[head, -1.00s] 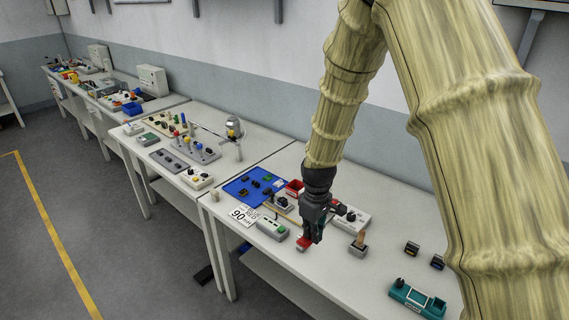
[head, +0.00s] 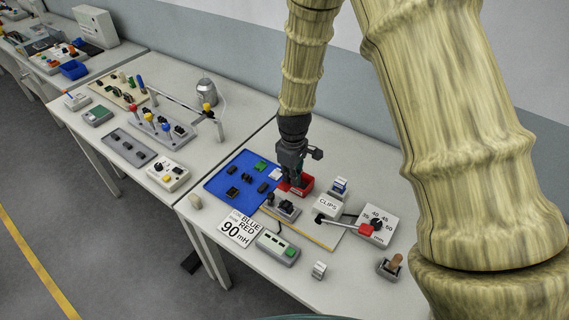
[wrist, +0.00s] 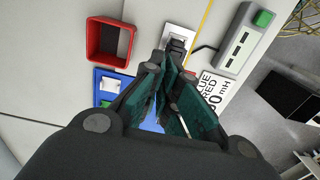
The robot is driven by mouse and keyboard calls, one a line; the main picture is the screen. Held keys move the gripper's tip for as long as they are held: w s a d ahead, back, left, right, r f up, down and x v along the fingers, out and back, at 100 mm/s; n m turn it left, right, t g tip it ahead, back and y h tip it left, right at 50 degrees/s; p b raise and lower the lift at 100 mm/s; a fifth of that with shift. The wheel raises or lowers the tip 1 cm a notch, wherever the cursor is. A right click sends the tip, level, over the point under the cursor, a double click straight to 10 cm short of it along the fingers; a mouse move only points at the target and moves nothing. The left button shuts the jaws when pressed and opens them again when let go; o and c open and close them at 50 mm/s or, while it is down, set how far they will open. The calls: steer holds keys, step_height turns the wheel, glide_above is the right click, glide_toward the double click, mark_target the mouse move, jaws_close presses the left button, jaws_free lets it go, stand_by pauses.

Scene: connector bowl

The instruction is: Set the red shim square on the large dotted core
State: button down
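My gripper (head: 293,183) is over the workbench, beside the blue mat and close to the red bin. In the wrist view its teal fingers (wrist: 175,78) are close together at the tips, with a bit of red, which looks like the red shim (wrist: 184,69), between them. The shim is mostly hidden by the fingers. A black core on a grey base (head: 286,207) stands just below and in front of my gripper; it also shows past the fingertips in the wrist view (wrist: 178,42). Its dots are too small to make out.
The blue mat (head: 222,182) carries several small black parts. The red bin (head: 306,187) is just behind my gripper.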

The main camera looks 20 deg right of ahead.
steer(key=shift+f, duration=0.1)
steer(key=shift+s+r, duration=1.1)
steer(key=shift+s, duration=0.7)
steer(key=w+f, duration=0.3)
steer(key=shift+w+f, duration=0.1)
steer(key=shift+w, duration=0.05)
steer(key=shift+s+f+b, duration=0.15)
steer(key=shift+f+b, duration=0.25)
steer(key=shift+f, duration=0.15)
steer(key=shift+s+f+b, duration=0.15)
steer(key=shift+f+b, duration=0.2)
steer(key=shift+f, duration=0.2)
steer(key=shift+s+f+b, duration=0.2)
steer(key=shift+f+b, duration=0.25)
steer(key=shift+f, duration=0.4)
steer(key=shift+s+f, duration=0.15)
steer(key=shift+f, duration=0.15)
steer(key=shift+f+b, duration=0.7)
steer(key=shift+f, duration=0.55)
